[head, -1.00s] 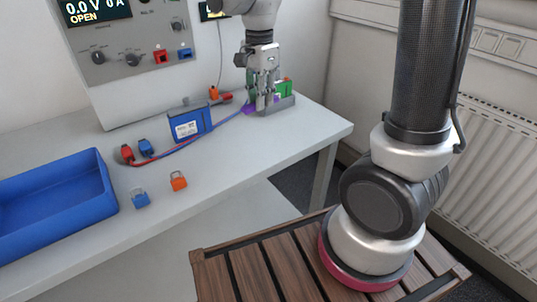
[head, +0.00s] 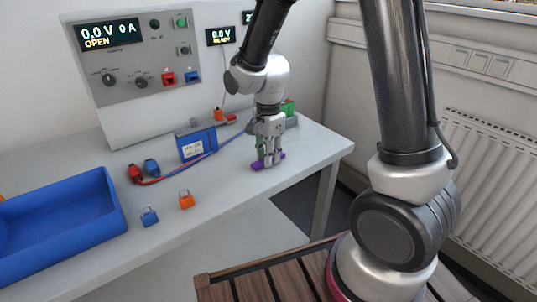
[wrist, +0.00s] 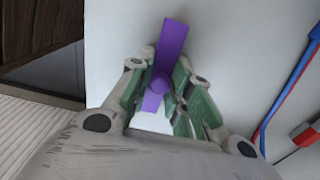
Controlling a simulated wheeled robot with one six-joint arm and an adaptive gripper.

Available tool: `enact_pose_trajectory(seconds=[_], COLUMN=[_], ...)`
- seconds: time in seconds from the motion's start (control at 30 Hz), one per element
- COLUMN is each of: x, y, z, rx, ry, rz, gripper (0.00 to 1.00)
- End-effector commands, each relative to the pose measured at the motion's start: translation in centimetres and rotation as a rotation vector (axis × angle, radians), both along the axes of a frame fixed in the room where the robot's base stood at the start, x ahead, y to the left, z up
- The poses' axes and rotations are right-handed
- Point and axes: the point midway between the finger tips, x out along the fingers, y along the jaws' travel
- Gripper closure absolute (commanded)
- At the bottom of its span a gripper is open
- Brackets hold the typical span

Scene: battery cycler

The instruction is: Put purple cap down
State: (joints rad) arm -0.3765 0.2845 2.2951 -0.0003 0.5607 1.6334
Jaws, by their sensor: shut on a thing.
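The purple cap (head: 281,156) is a flat bar with a round knob in its middle. My gripper (head: 268,158) is shut on it, pointing down, close above or at the white table top near its right side. In the wrist view the cap (wrist: 172,42) lies lengthwise between the green-padded fingers of my gripper (wrist: 161,88), which close on its knob. I cannot tell whether the cap touches the table.
A blue battery box (head: 197,144) with red and blue leads stands behind to the left. A green-topped holder (head: 289,108) stands behind my gripper. Orange (head: 186,200) and blue (head: 149,216) clips lie near a blue tray (head: 58,226). The table's right front is clear.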

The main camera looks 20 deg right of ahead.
Motion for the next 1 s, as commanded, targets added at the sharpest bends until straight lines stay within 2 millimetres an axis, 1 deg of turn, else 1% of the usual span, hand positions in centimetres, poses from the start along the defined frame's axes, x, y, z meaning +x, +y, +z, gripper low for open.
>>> enact_pose_trajectory(seconds=[0.3, 0.33, 0.43, 0.47, 0.7, 0.8, 0.87, 0.97, 1.0], x=[0.0, 0.0, 0.0, 0.0, 0.0, 0.0, 0.1, 0.1, 0.1], y=[0.0, 0.0, 0.0, 0.0, 0.0, 0.0, 0.0, 0.0, 0.0], z=[-0.2, -0.3, -0.2, -0.2, -0.2, 0.1, 0.7, 2.4, 3.3], rx=[0.000, 0.000, 0.000, 0.000, 0.000, 0.001, 0.001, 0.002, 0.002], ry=[0.000, 0.000, 0.000, 0.000, 0.000, -0.002, -0.002, -0.005, -0.006], rz=[0.000, 0.000, 0.000, 0.000, 0.000, 0.000, 0.000, 0.000, 0.000], gripper=[0.93, 0.78, 0.60, 0.58, 0.58, 0.58, 0.58, 0.58, 0.58])
